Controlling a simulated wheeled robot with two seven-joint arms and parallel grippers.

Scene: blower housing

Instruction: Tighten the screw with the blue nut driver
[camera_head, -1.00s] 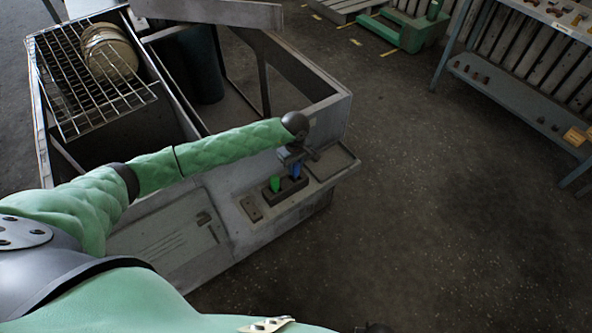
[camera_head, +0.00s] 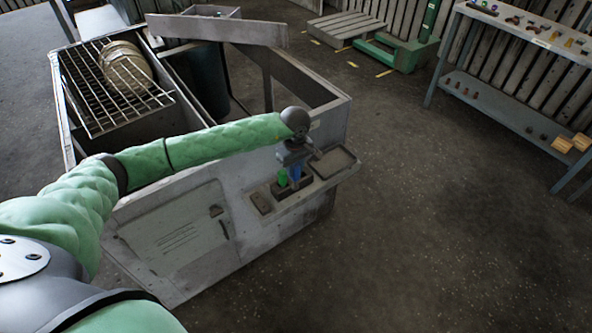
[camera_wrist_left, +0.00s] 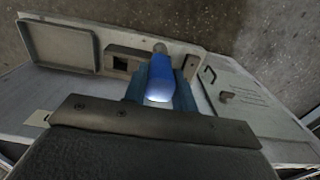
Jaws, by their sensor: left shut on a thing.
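My left gripper (camera_head: 295,165) points down over a dark holder block (camera_head: 290,190) on the ledge of the grey housing. It is shut on the blue nut driver (camera_head: 296,174). In the left wrist view, the blue handle (camera_wrist_left: 160,78) sits between the two fingers, its pale end towards the camera. The driver's lower end is hidden, so I cannot tell whether it is still in the block. A green-handled driver (camera_head: 282,178) stands upright in the block, left of the blue one. I cannot make out the screw. My right gripper is not in view.
A shallow tray (camera_head: 333,161) is right of the block, and a small plate (camera_head: 261,201) is left of it. The grey housing (camera_head: 250,235) has a wire rack (camera_head: 110,85) on top. A shelf bench (camera_head: 510,95) stands at the right. The floor between is clear.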

